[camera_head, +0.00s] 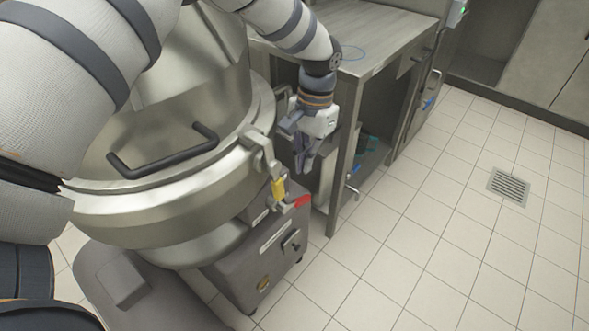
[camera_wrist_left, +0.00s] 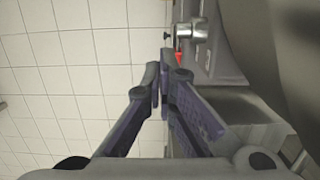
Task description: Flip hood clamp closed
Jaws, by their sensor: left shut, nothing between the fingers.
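The hood clamp (camera_head: 278,188) hangs at the front rim of the steel kettle-like vessel, below a metal bracket (camera_head: 260,150). It has a yellow part and a red end (camera_head: 302,201) that points down and right. My left gripper (camera_head: 304,165) is shut and empty, just right of the bracket and a little above the red end, apart from it as far as I can tell. In the left wrist view its fingertips (camera_wrist_left: 161,78) meet, with a small red part (camera_wrist_left: 179,57) and a metal fitting (camera_wrist_left: 190,31) just beyond them. My right gripper is not in view.
The round steel hood (camera_head: 180,105) with a dark handle (camera_head: 165,160) is down on the vessel. A grey machine base (camera_head: 255,260) stands below it. A steel table (camera_head: 375,45) stands close behind my left gripper. The tiled floor to the right is clear, with a drain (camera_head: 508,187).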

